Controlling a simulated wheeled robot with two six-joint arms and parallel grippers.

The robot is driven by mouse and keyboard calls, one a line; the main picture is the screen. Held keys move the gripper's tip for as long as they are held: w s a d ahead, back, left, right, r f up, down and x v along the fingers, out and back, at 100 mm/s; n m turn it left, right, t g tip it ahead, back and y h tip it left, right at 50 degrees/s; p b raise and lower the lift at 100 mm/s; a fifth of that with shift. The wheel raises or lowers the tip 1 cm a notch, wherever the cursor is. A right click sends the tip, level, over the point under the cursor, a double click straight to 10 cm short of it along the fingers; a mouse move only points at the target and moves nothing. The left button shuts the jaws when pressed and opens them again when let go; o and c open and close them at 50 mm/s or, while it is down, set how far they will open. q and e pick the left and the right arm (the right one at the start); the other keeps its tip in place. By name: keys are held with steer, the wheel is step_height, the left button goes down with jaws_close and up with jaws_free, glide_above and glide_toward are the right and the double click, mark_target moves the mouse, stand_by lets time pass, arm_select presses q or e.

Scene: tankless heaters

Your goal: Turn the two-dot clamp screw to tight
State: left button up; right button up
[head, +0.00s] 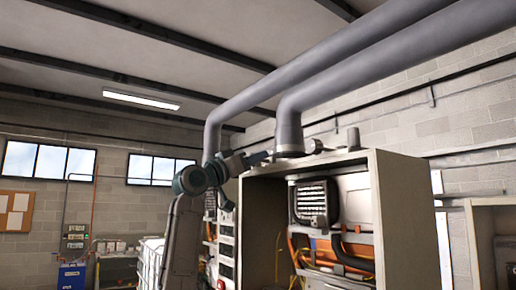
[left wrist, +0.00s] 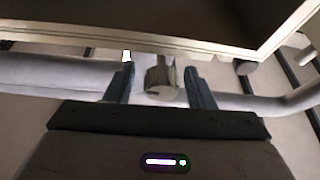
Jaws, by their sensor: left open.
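My left gripper (head: 262,158) is raised at the top left edge of the open heater cabinet, close to the foot of the near grey pipe. In the left wrist view its two dark fingers (left wrist: 159,84) are open. A grey metal clamp screw head (left wrist: 161,78) shows in the gap between them, with bare space on both sides. I cannot tell if it is inside the jaws or just beyond the tips. No dots can be made out on it, so I cannot tell which screw it is. My right gripper is in neither view.
The cabinet (head: 406,215) holds a vented heater unit (head: 313,203) and orange and yellow lines. Two thick grey pipes (head: 290,122) rise above it. Small grey fittings (head: 353,139) stand on the cabinet top. Another cabinet (head: 480,203) stands at right.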

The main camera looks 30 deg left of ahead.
arm_select(q)
steer(key=shift+p+x, duration=0.35)
steer(key=shift+x, duration=0.55)
steer(key=shift+a, duration=0.15)
steer(key=c, duration=1)
steer(key=shift+o, duration=0.2)
steer(key=m+h, duration=0.1)
steer(key=m, duration=0.1)
steer(key=shift+m, duration=0.4)
steer(key=o, duration=1)
steer(key=shift+c, duration=0.2)
